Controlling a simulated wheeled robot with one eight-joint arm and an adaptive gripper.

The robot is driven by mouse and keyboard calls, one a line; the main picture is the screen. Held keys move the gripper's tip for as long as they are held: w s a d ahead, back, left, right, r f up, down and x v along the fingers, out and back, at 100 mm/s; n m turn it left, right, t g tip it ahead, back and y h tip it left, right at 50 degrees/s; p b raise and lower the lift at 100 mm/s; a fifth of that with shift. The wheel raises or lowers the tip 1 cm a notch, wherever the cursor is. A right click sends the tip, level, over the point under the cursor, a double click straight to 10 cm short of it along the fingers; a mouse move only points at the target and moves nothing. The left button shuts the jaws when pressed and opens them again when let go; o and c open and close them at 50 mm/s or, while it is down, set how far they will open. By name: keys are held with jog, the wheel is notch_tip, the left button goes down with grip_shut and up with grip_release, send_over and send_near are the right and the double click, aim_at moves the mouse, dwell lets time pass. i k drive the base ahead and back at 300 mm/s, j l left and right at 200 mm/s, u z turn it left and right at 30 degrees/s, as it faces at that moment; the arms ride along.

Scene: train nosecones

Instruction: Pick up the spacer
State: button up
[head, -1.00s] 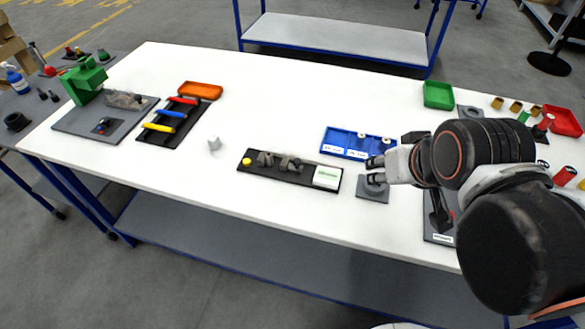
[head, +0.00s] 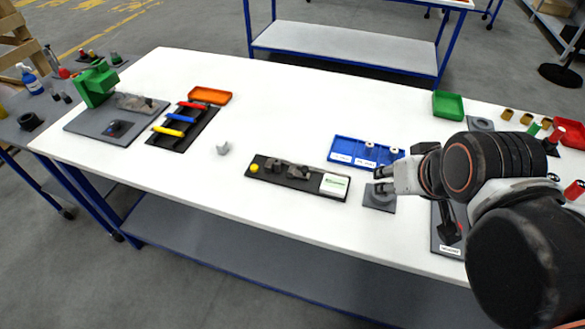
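I cannot tell for certain which thing is the spacer. My gripper (head: 379,180) is just in front of the tray, above a grey square plate (head: 380,203). My wrist hides the area to the right of the tray.
A black fixture board (head: 315,190) with grey parts lies left of my gripper. A small grey piece (head: 222,148) sits alone on the white table (head: 270,125). A green bin (head: 447,104) and a red bin (head: 574,134) stand at the right. The middle back is clear.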

aim_at(276, 163)
jog(key=i+l, duration=0.15)
jog(key=l, duration=0.15)
jog(key=i+l, duration=0.15)
jog(key=l+u, duration=0.1)
jog(key=u, duration=1.55)
